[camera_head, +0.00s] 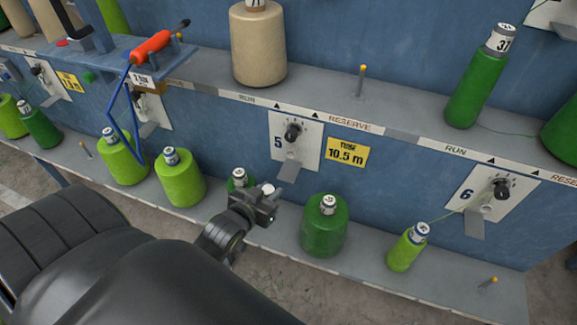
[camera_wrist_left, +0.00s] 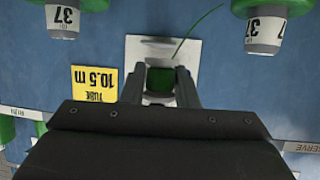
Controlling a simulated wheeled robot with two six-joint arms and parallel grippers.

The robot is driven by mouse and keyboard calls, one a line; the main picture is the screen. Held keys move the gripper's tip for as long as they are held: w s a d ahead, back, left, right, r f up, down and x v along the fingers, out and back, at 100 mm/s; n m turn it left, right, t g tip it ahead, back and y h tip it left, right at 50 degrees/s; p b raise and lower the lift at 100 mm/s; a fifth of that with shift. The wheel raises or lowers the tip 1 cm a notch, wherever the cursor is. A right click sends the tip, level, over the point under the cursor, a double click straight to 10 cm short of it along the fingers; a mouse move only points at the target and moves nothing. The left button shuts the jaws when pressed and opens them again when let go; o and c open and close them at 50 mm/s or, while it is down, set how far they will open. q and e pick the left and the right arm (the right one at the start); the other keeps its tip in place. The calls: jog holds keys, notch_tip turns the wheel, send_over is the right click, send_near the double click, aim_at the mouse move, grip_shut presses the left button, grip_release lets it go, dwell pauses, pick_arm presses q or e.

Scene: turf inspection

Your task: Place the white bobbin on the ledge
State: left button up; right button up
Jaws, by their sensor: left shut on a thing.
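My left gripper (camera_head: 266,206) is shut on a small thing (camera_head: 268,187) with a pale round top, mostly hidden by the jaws. In the left wrist view a green surface (camera_wrist_left: 160,80) shows between its fingers, so I cannot tell if this is the white bobbin. It is in front of the blue panel, over the lower ledge (camera_head: 365,268). A large cream bobbin (camera_head: 258,50) stands upright on the upper ledge (camera_head: 405,115). My right gripper is not in view.
A green bobbin (camera_head: 238,178) is just behind my left gripper, and another (camera_head: 325,228) stands to its right. A lime bobbin (camera_head: 406,250) leans further right. A dial plate (camera_head: 310,150) and a yellow label (camera_head: 348,152) are on the panel. Thin pegs stick up from both ledges.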

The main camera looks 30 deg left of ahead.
pick_arm(q)
jog(key=w, duration=0.5)
jog(key=w+a, duration=0.1)
jog(key=w, duration=0.2)
jog(key=x, duration=0.3)
jog(key=shift+d+r, duration=0.1)
jog(key=shift+c, duration=0.4)
jog(key=shift+f, duration=0.25)
jog(key=shift+s, duration=0.1)
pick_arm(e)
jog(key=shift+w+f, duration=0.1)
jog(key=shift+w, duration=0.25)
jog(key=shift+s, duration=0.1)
pick_arm(q)
jog(key=o, duration=1)
jog(key=shift+f, duration=0.1)
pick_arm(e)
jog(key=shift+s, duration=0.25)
